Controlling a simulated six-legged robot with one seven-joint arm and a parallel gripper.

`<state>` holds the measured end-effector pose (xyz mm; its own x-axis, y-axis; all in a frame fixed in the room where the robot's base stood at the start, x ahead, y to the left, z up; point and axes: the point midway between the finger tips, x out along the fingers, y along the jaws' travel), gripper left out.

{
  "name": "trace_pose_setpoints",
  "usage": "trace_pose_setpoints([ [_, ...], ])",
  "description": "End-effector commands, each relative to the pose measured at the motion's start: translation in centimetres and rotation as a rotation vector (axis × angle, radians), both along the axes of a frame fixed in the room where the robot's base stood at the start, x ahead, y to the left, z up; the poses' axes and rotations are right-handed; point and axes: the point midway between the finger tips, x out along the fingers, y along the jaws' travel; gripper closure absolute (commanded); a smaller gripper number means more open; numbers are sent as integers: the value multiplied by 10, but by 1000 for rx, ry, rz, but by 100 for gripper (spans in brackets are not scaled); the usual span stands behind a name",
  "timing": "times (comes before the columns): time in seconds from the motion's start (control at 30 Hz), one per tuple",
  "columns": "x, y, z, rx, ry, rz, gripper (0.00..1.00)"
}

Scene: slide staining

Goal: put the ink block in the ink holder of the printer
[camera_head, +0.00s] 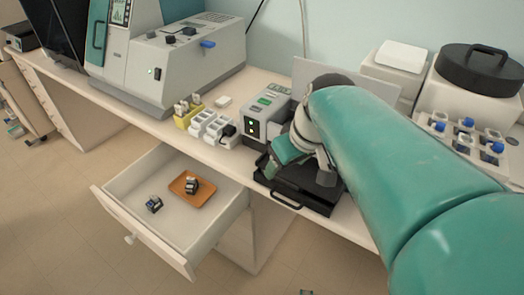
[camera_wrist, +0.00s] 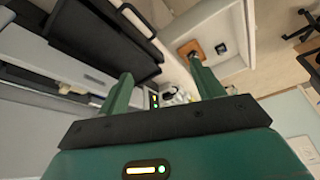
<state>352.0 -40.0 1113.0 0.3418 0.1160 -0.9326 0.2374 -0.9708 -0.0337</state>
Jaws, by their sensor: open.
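I cannot tell which is the ink block. The tray (camera_wrist: 184,50) and the loose block (camera_wrist: 221,48) also show in the wrist view. A grey machine with lit green lights (camera_head: 267,116), perhaps the printer, stands beside a black handled tray (camera_head: 307,199). My gripper (camera_wrist: 163,84) is open and empty, above the black tray. No ink holder is clearly visible.
White racks (camera_head: 213,127) and a yellow rack (camera_head: 187,116) stand left of the grey machine. A large grey instrument (camera_head: 175,65) fills the left bench. A black-lidded pot (camera_head: 478,70) and a rack of blue-capped bottles (camera_head: 466,135) stand right, behind my arm.

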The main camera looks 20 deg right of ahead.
Motion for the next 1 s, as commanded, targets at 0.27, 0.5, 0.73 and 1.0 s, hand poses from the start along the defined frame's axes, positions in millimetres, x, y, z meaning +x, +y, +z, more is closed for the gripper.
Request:
trace_pose_setpoints([
  [0.27,-56,37,-2,-33,-98,-187,33],
  [0.5,-65,40,-4,-20,-129,-242,33],
  [0.73,-65,40,-4,-20,-128,-243,33],
  [1.0,-65,40,-4,-19,-128,-242,33],
])
